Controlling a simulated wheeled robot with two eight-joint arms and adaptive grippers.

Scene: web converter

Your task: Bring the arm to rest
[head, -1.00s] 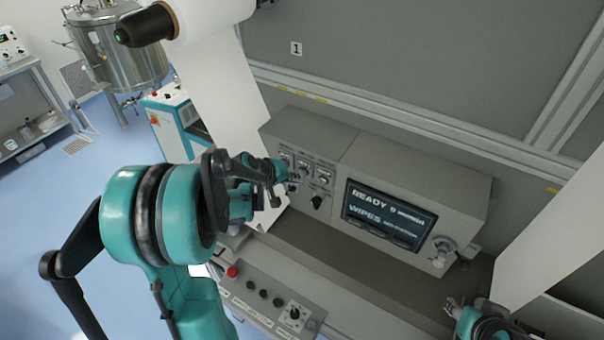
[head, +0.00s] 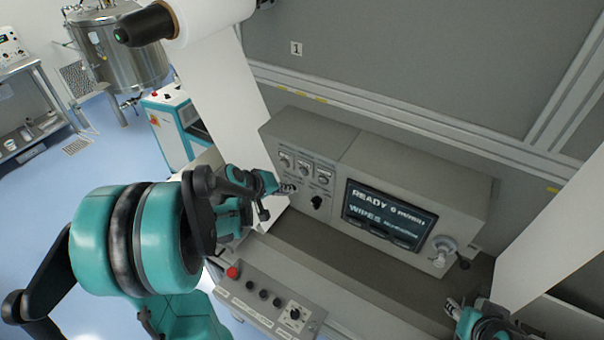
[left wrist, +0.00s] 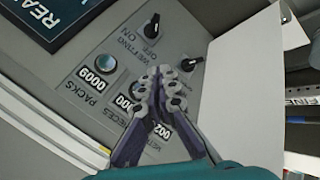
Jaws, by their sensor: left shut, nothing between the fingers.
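My left arm comes in from the left in the head view. Its gripper (head: 287,188) is in front of the left part of the control box (head: 330,150), close to the dials and knobs. In the left wrist view the gripper (left wrist: 160,70) has its fingers together with nothing between them. It covers part of the counters there; I cannot tell whether it touches the panel. My right gripper (head: 452,306) shows only partly at the lower right, and I cannot tell whether it is open or shut.
The display (head: 388,213) reads READY and WIPES. A lower panel (head: 265,300) carries a red button (head: 233,272) and several knobs. A white web (head: 225,95) hangs from a roll beside my left arm. Another white sheet (head: 560,230) is at the right. Blue floor (head: 35,210) is clear at left.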

